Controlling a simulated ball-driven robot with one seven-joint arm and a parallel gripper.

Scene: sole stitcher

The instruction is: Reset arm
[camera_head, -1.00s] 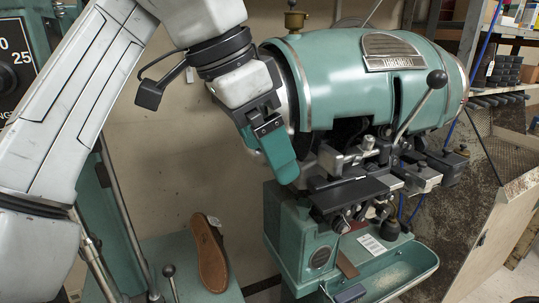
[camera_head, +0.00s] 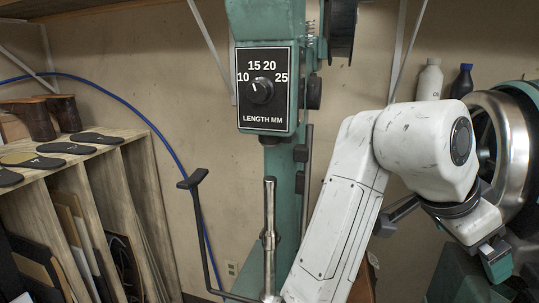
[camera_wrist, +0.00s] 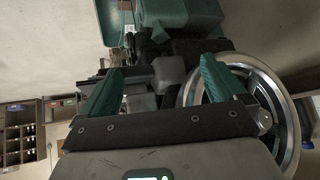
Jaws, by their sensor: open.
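My arm is white and bent at the right of the head view, with its elbow high and its wrist pointing down. My gripper (camera_head: 497,262) is at the lower right there, with green fingertips. In the wrist view my gripper (camera_wrist: 162,82) has its two green fingers wide apart, with nothing held between them. Behind the fingers are dark machine parts and the green stitching machine (camera_wrist: 180,14). The machine's large metal wheel (camera_wrist: 292,112) is just right of the right finger. Whether they touch is unclear.
A green post carries a LENGTH MM dial (camera_head: 262,90), its pointer between 10 and 15. A metal lever (camera_head: 269,235) stands before it. A wooden rack (camera_head: 110,165) with dark soles is at left. Bottles (camera_head: 430,80) stand behind my arm.

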